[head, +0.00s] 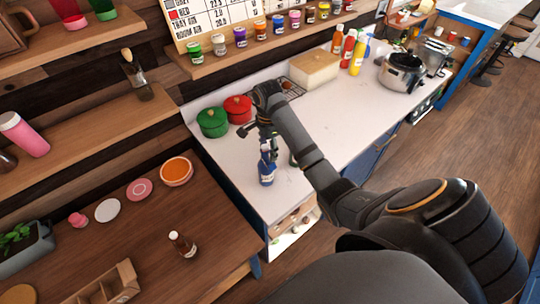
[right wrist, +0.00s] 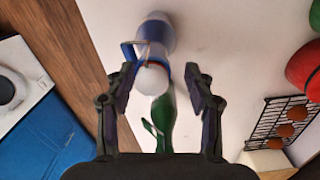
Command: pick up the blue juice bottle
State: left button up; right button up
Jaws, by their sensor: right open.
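The blue juice bottle (head: 267,174) stands upright on the white counter (head: 240,168), near its front left end. My right gripper (head: 265,143) is just over and behind its upper part in the head view. In the right wrist view the gripper (right wrist: 161,76) is open, with one finger on either side of the blue bottle (right wrist: 153,50) and its pale cap. I cannot tell whether a finger touches it. My left gripper is in neither view.
A green bottle (right wrist: 163,112) is close beside the blue one, mostly hidden by my arm in the head view. A green pot (head: 212,122) and a red pot (head: 238,108) stand behind. A wooden table (head: 140,240) with a brown bottle (head: 182,243) is at left.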

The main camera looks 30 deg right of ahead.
aim_at(263, 148)
jog(key=shift+w+a+r, duration=0.1)
jog(key=shift+a+r, duration=0.05)
jog(key=shift+a, duration=0.35)
jog(key=shift+s+a+r, duration=0.25)
jog(key=shift+s+a, duration=0.05)
jog(key=shift+a, duration=0.15)
jog(key=shift+s+a+r, duration=0.25)
jog(key=shift+a, duration=0.15)
jog(key=c, duration=0.7)
jog(key=shift+d+f, duration=0.15)
jog(key=shift+d, duration=0.1)
jog(key=shift+c, duration=1.4)
jog(key=shift+w+d+f, duration=0.15)
jog(key=shift+d, duration=0.1)
grip_shut()
jog(key=shift+a, duration=0.1)
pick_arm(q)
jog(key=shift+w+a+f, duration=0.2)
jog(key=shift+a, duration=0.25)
